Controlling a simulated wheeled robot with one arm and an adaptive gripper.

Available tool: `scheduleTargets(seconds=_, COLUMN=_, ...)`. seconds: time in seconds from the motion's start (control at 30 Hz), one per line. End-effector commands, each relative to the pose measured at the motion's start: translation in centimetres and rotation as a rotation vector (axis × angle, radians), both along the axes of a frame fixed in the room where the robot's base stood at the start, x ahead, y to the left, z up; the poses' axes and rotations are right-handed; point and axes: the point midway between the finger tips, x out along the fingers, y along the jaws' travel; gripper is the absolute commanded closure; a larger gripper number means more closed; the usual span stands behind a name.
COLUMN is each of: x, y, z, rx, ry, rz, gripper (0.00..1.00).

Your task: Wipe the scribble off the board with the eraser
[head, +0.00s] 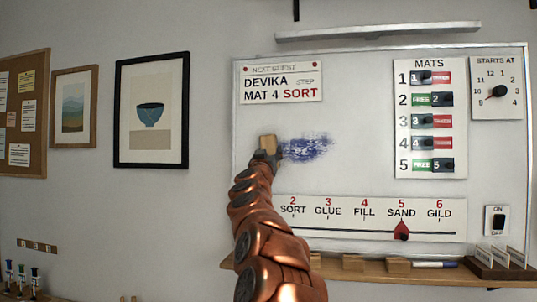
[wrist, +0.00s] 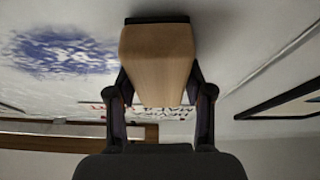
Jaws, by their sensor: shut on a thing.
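The whiteboard (head: 370,90) hangs on the wall. A smudged blue scribble (head: 306,148) is on its left half; it also shows at the upper left in the wrist view (wrist: 62,52). My gripper (head: 266,156) is just left of the scribble in the head view. It is shut on the eraser (wrist: 158,60), a wooden block with a dark pad at its far end. The eraser also shows in the head view (head: 268,143). The pad is at or very near the board; I cannot tell whether it touches. My arm hides part of the board's lower left.
A guest card (head: 281,83) sits above the scribble. A mats panel (head: 431,118) and a clock panel (head: 497,88) are at the right. A slider strip (head: 368,219) runs below. A framed bowl picture (head: 151,110) hangs left.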

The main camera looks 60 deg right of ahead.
Motion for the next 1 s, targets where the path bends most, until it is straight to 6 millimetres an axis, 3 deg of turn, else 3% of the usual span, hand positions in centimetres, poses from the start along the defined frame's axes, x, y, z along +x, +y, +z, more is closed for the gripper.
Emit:
scheduleTargets(seconds=0.4, x=0.0, y=-0.4, z=0.0, rx=-0.001, ry=0.001, rz=0.000, gripper=0.76)
scheduleTargets(seconds=1.0, x=-3.3, y=-1.4, z=0.1, rx=-0.001, ry=-0.001, rz=0.001, gripper=0.76)
